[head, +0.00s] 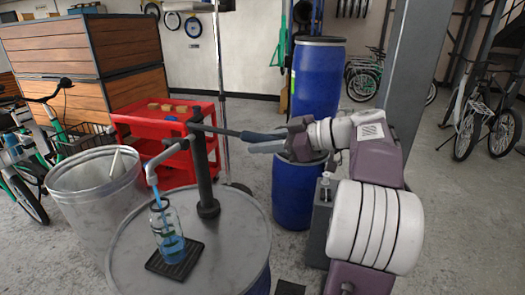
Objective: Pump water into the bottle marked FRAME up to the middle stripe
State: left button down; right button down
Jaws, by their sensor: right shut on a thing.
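A clear bottle (159,219) stands upright on a black drip tray (184,262) on top of a grey-lidded drum (225,250). Blue water shows in its lower part; dark stripes cross its side, but I cannot read a mark or tell the exact level against them. A dark hand pump (205,180) stands on the drum, with its pale spout (168,152) above the bottle. A blue streak runs from the spout into the bottle neck. My right gripper (257,140) is shut on the end of the roughly level pump handle (220,131). My left gripper is out of view.
A grey bin (85,195) stands left of the drum, and a red cart (150,125) is behind it. Blue barrels (318,80) stand behind my right arm. Bikes (30,160) are at the left. Open floor lies at the right.

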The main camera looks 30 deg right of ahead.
jog(key=shift+f, duration=0.3)
jog(key=c, duration=1.2)
grip_release()
jog(key=shift+o, duration=0.2)
jog(key=shift+r, duration=0.1)
jog(key=v, duration=0.9)
jog(key=shift+p, duration=0.45)
